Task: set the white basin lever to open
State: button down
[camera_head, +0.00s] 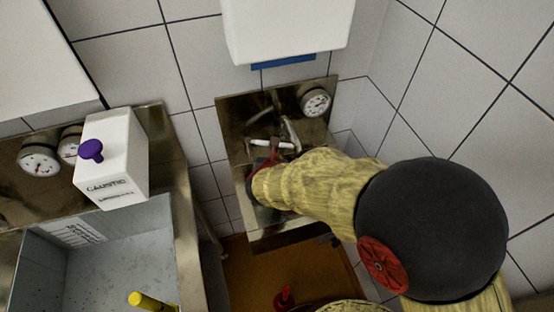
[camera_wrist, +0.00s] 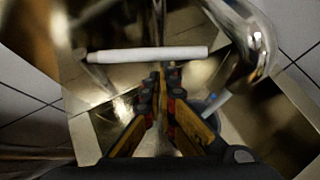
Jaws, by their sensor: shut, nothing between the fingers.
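The white lever (camera_head: 270,144) is a short, thin bar at the small steel basin (camera_head: 238,120), beside the chrome tap (camera_head: 291,132). In the wrist view the white lever (camera_wrist: 148,54) lies nearly level across the picture, with the curved chrome tap (camera_wrist: 258,45) to its right. My gripper (camera_head: 268,163) reaches in from the right, just below the lever in the head view; my forearm hides part of the basin. In the wrist view my gripper's fingers (camera_wrist: 161,72) are together and empty, their tips just short of the lever. I cannot tell whether they touch it.
A round gauge (camera_head: 316,102) sits on the basin's back panel. A white box (camera_head: 287,30) hangs above. At left are a white caustic container (camera_head: 125,170) with a purple knob and a grey sink (camera_head: 110,260). A red object (camera_head: 284,298) stands below on the orange floor.

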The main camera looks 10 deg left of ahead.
jog(key=w, duration=0.1)
jog(key=w+d+b, duration=0.1)
jog(key=w, duration=0.1)
dwell(0.4)
jog(key=shift+f, duration=0.1)
